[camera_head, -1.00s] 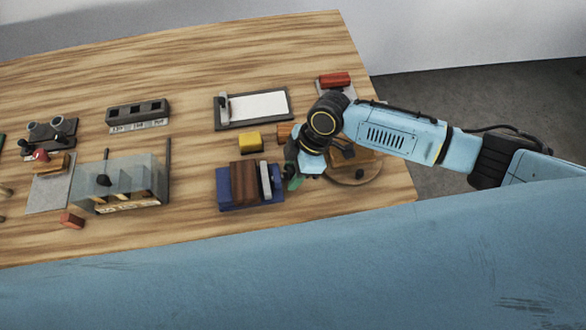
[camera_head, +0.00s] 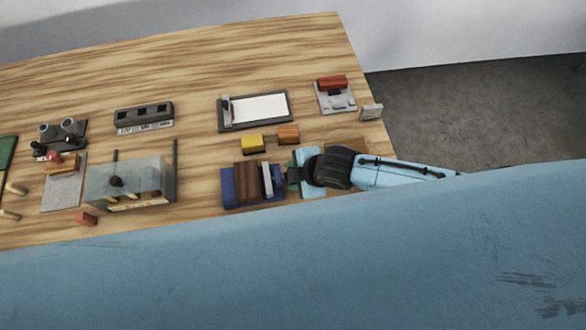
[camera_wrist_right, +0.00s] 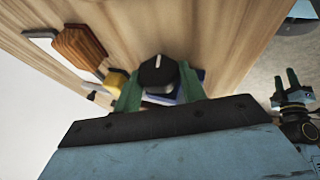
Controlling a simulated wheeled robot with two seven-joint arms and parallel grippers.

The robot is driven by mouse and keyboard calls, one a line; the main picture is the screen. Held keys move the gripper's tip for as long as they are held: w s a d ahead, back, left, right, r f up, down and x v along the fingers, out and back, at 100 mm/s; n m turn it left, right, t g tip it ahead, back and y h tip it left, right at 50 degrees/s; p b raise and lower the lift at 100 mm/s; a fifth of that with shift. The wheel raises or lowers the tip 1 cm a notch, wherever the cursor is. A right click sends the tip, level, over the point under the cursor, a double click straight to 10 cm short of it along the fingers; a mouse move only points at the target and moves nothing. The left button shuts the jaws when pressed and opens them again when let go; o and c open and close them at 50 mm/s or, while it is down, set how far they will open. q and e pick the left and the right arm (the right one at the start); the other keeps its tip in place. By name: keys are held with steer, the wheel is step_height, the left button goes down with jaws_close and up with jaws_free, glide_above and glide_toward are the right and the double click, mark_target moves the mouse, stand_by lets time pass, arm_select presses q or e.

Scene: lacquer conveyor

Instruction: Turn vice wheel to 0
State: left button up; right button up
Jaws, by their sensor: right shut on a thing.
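The vice has a blue body (camera_head: 228,188), a brown block and a grey jaw plate, near the table's front edge in the head view. Its wheel is hidden there behind my right gripper (camera_head: 292,177). In the right wrist view the wheel is a black knob (camera_wrist_right: 158,74) with a white mark pointing up the picture. My right gripper's green fingers (camera_wrist_right: 160,90) are shut on the knob, one on each side. My left gripper (camera_wrist_right: 287,88) shows small at the right of the wrist view, its fingers apart and empty.
Yellow (camera_head: 252,142) and orange (camera_head: 288,134) blocks lie just behind the vice. A framed white panel (camera_head: 258,108) and a grey stand with a red block (camera_head: 333,83) are farther back. A clear-fronted box (camera_head: 125,183) stands left, with bare wood between.

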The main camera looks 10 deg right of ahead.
steer(key=shift+t, duration=0.5)
steer(key=o, duration=1)
steer(key=shift+s, duration=0.1)
